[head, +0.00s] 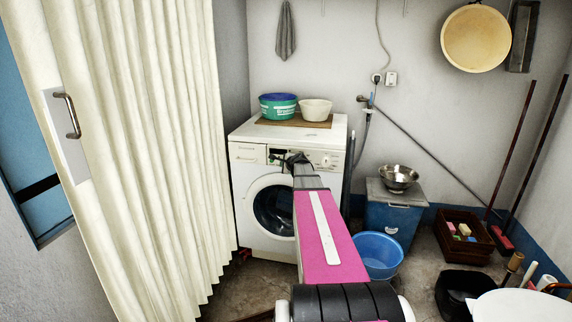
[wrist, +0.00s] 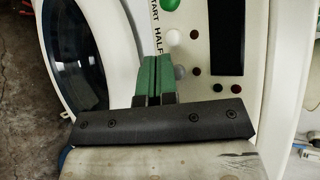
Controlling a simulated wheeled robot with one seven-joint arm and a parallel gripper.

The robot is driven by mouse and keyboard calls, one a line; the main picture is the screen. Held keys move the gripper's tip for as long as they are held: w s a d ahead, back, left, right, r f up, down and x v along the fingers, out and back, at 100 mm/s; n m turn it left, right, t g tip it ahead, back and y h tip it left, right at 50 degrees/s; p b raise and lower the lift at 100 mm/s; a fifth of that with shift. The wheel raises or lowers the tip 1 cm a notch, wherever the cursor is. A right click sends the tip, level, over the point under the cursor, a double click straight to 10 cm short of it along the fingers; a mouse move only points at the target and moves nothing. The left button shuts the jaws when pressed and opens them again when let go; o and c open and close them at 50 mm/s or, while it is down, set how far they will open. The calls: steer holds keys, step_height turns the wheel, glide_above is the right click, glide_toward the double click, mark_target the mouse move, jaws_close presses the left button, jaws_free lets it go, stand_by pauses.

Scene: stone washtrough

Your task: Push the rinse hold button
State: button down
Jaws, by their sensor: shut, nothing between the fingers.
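The white washing machine (head: 262,150) stands against the back wall, its control panel (head: 325,159) partly hidden behind my arm in the head view. My gripper (head: 292,158) is in front of that panel. In the wrist view, my gripper (wrist: 157,57) has its green fingers together and empty, close to the panel (wrist: 205,15). A white round button (wrist: 173,37) and a grey one (wrist: 180,72) lie just right of the fingers. I cannot tell which button is rinse hold; the words START and HALF are readable. Contact with the panel cannot be told.
A green basin (head: 278,107) and a cream bowl (head: 316,110) sit on top of the machine. A blue tub (head: 377,254) and a blue box (head: 393,220) with a metal bowl (head: 398,176) stand right. A cream curtain (head: 150,150) hangs left.

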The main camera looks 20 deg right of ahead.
steer(key=shift+w, duration=0.1)
stand_by(0.6)
steer(key=shift+w+d, duration=0.25)
stand_by(0.4)
steer(key=shift+s+a, duration=0.25)
steer(key=shift+s, duration=0.1)
steer(key=shift+s+a, duration=0.1)
steer(key=shift+s, duration=0.05)
stand_by(0.3)
steer(key=s+a, duration=0.1)
steer(key=s, duration=0.1)
steer(key=s+a, duration=0.2)
steer(key=shift+s+a, duration=0.1)
steer(key=shift+s, duration=0.25)
stand_by(0.4)
